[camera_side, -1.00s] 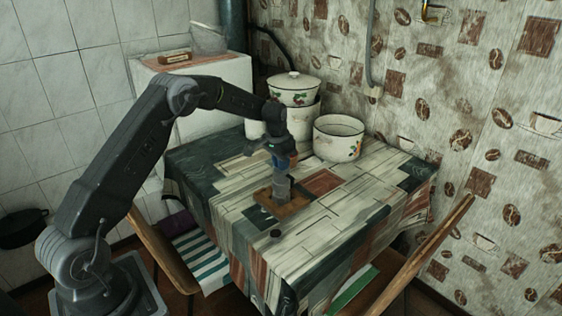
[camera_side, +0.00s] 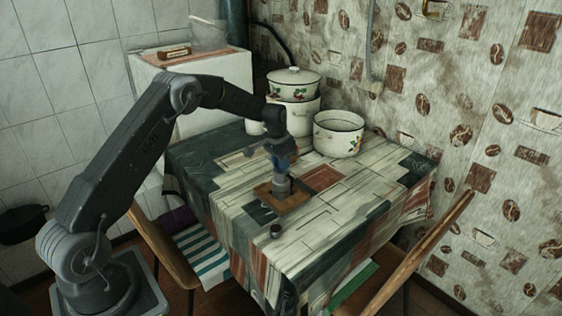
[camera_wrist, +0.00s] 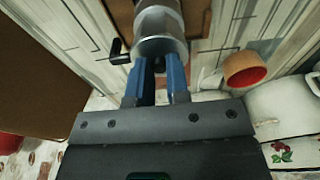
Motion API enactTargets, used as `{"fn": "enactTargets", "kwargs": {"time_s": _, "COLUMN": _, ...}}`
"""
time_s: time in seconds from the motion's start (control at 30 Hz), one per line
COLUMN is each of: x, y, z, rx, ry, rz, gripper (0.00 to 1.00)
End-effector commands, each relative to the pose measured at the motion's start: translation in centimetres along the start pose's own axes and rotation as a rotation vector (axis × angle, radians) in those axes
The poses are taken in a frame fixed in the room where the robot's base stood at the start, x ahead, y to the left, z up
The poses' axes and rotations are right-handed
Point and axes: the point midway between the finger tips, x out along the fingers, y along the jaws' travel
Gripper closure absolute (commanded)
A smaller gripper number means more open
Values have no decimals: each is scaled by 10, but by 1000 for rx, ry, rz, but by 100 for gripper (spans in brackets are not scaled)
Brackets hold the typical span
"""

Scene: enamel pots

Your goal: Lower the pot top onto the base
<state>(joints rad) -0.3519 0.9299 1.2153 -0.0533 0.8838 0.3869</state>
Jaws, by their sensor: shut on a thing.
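My gripper (camera_side: 281,162) points down over the table, its blue fingers shut on the pot top, a grey metal piece (camera_wrist: 160,48). In the wrist view, the fingers (camera_wrist: 162,72) meet at its near end, and a black handle-like part (camera_wrist: 119,52) sticks out to the left. In the side view, the grey metal column (camera_side: 282,185) stands roughly upright over a brown wooden board (camera_side: 296,202). I cannot separate the base from the top there, nor tell whether they touch.
A small dark object (camera_side: 275,231) is on the table in front of the board. An open white enamel pot (camera_side: 338,142) and a stacked, lidded pot (camera_side: 293,88) stand behind. A small brown cup with a red inside (camera_wrist: 245,68) shows in the wrist view. The table's front right is clear.

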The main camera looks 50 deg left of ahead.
Motion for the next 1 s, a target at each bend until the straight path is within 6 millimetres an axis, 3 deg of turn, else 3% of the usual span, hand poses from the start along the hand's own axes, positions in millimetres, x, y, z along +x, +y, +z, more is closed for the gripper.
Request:
{"fn": "enactTargets", "kwargs": {"time_s": 0.37, "x": 4, "y": 0, "z": 0, "rx": 0, "ry": 1, "rz": 0, "gripper": 100}}
{"fn": "enactTargets", "kwargs": {"time_s": 0.4, "x": 4, "y": 0, "z": 0, "rx": 0, "ry": 1, "rz": 0, "gripper": 80}}
{"fn": "enactTargets", "kwargs": {"time_s": 0.67, "x": 4, "y": 0, "z": 0, "rx": 0, "ry": 0, "rz": 0, "gripper": 55}}
{"fn": "enactTargets", "kwargs": {"time_s": 1.0, "x": -2, "y": 0, "z": 0, "rx": 0, "ry": 1, "rz": 0, "gripper": 54}}
